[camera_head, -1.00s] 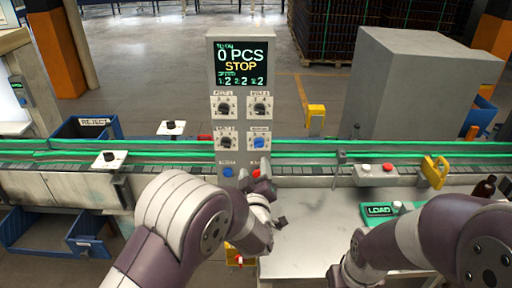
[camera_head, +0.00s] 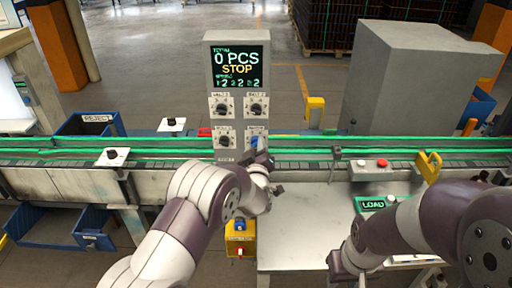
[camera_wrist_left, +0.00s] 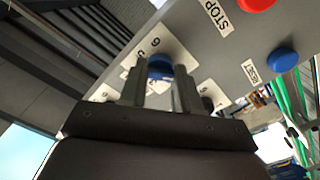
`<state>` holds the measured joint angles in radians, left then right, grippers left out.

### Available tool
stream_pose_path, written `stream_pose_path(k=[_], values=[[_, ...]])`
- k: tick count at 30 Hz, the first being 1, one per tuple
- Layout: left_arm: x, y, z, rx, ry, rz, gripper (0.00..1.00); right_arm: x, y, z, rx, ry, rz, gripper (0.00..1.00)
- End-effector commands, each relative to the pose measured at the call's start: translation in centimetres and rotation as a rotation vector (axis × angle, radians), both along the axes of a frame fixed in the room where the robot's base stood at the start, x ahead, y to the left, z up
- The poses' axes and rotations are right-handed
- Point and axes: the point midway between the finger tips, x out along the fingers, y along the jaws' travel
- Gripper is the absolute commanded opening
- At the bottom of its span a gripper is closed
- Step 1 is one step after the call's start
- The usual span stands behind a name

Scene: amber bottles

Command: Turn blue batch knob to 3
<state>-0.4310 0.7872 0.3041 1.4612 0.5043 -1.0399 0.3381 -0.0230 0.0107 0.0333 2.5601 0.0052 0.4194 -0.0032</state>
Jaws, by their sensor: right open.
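The blue batch knob (camera_head: 254,141) is on the lower right of the grey control panel (camera_head: 209,66), partly covered by my left gripper. My left gripper (camera_head: 260,158) is raised in front of the panel's lower part. In the left wrist view, its two fingers (camera_wrist_left: 160,88) stand apart, one on each side of the blue knob (camera_wrist_left: 160,65), with gaps visible beside it. I cannot tell whether either finger touches it. Numerals are printed around the knob, but its pointer is not readable. My right gripper (camera_head: 342,264) is low at the right, open, its fingers poorly visible.
The panel also has black knobs (camera_head: 221,106), a display (camera_head: 238,67) reading 0 PCS STOP, and in the wrist view a red button (camera_wrist_left: 256,4) and a blue button (camera_wrist_left: 281,61). A green-edged conveyor (camera_head: 100,146) runs across. A LOAD sign (camera_head: 372,204) lies right.

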Motion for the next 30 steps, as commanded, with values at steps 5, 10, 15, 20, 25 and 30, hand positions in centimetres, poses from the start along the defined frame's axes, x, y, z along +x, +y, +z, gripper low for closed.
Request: stream_pose_path(k=[5,10,15,20,25,30], values=[[0.1,0.1,0.1,0.002,-0.002,0.002,0.02,0.0,0.0,-0.1,0.0,0.0,0.0,0.43],[0.1,0.1,0.1,0.036,-0.005,0.002,0.02,0.0,0.0,-0.5,0.0,0.0,0.0,0.43],[0.1,0.1,0.0,0.126,-0.006,0.002,0.02,0.0,0.0,-1.6,0.0,0.0,0.0,0.43],[0.1,0.1,0.0,0.258,-0.007,0.003,0.02,0.0,0.0,-2.8,0.0,0.0,0.0,0.43],[0.1,0.0,0.1,0.419,-0.008,0.004,0.02,0.0,0.0,-3.8,0.0,0.0,0.0,0.43],[0.1,0.0,0.2,0.582,-0.008,0.003,0.02,0.0,0.0,-4.5,0.0,0.0,0.0,0.43]])
